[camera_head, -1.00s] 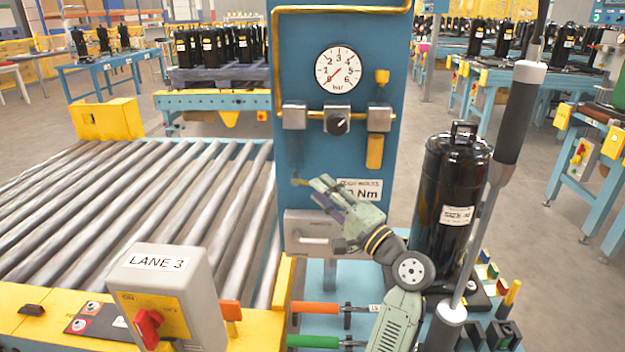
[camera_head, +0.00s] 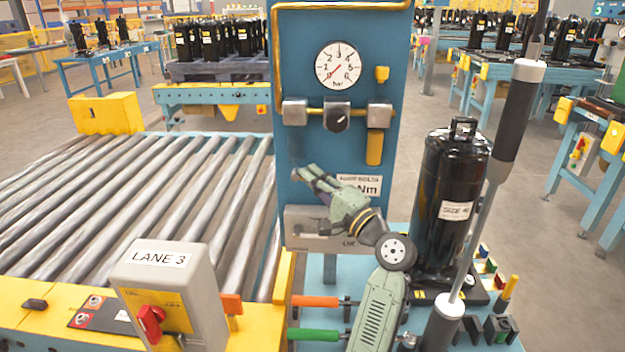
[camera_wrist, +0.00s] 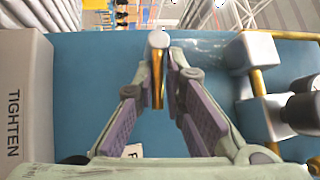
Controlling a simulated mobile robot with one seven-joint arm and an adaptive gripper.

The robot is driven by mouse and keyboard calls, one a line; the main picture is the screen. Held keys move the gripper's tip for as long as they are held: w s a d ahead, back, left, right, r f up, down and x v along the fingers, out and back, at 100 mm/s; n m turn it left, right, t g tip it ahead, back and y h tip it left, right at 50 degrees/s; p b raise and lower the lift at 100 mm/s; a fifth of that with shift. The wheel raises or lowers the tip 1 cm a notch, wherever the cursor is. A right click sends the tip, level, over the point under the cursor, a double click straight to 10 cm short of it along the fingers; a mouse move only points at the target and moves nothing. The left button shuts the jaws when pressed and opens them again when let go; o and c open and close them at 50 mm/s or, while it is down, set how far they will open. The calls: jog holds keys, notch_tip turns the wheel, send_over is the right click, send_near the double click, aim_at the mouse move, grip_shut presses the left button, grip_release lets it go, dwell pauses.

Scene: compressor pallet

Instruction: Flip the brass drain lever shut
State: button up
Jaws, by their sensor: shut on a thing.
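The brass drain lever (camera_wrist: 157,88) shows in the wrist view as a narrow brass bar below a round grey end. My gripper (camera_wrist: 160,70) has its two fingers drawn together at the tips, one on each side of the lever, and is shut on it. In the head view my gripper (camera_head: 303,175) is at the left edge of the blue panel (camera_head: 345,20), below the left grey regulator block (camera_head: 295,112). The lever is mostly hidden behind the fingertips there.
A pressure gauge (camera_head: 338,65) and a black knob (camera_head: 337,118) sit above my gripper. A black compressor (camera_head: 450,205) stands right of my arm. The LANE 3 box (camera_head: 165,300) and roller conveyor (camera_head: 120,200) lie to the left.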

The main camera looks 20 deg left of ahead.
jog(key=shift+f, duration=0.1)
grip_shut()
jog(key=shift+r+n+g+h+p, duration=0.4)
jog(key=shift+n+p, duration=0.1)
jog(key=shift+p, duration=0.4)
jog(key=shift+f, duration=0.25)
jog(key=o, duration=0.6)
grip_release()
jog(key=shift+a+r, duration=0.1)
jog(key=shift+o, duration=0.2)
jog(key=v, duration=1.2)
jog(key=shift+r, duration=0.2)
